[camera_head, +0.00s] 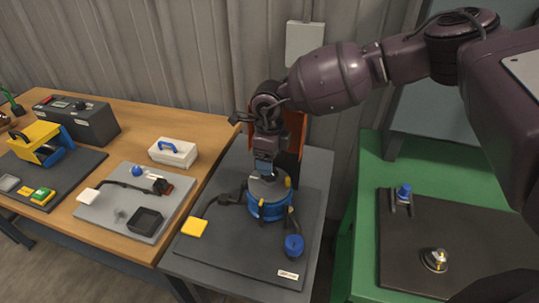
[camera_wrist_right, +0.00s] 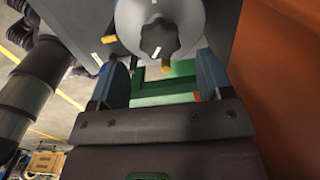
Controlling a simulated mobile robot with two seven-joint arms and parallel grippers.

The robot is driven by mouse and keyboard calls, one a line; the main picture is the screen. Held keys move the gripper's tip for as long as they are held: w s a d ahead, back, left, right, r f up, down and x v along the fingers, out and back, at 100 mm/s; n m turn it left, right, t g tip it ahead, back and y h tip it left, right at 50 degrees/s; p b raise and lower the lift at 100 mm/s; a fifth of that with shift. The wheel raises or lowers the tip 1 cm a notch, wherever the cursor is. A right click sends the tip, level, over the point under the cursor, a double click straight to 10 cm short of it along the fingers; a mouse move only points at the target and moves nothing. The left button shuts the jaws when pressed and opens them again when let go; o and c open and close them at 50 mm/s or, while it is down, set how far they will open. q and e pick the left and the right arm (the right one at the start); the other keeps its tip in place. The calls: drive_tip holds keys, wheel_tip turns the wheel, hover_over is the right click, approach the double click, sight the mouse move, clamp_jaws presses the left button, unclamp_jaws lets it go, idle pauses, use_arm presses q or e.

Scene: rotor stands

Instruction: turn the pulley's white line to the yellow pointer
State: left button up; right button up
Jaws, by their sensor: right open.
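My right gripper (camera_head: 265,168) is above the blue round stand (camera_head: 270,207) on the grey table. In the wrist view the gripper (camera_wrist_right: 160,68) is open, with its two blue fingers apart and nothing held between them. Past the fingertips is a grey disc (camera_wrist_right: 188,20), which seems to be the pulley, with a black star-shaped knob (camera_wrist_right: 160,36) at its middle. A short white line (camera_wrist_right: 155,50) shows by the knob's lower edge. The grey disc is partly hidden in the head view. My left gripper is not in view.
An orange panel (camera_head: 294,133) stands close behind the gripper. A blue knob (camera_head: 294,246) and a yellow block (camera_head: 194,227) are on the same table. A green table (camera_head: 365,215) with another small stand (camera_head: 435,260) is at right. A wooden bench (camera_head: 135,120) is at left.

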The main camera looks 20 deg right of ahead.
sight(269, 181)
drive_tip(key=shift+f+b, duration=1.05)
drive_tip(key=shift+f, duration=1.05)
drive_tip(key=c, duration=0.7)
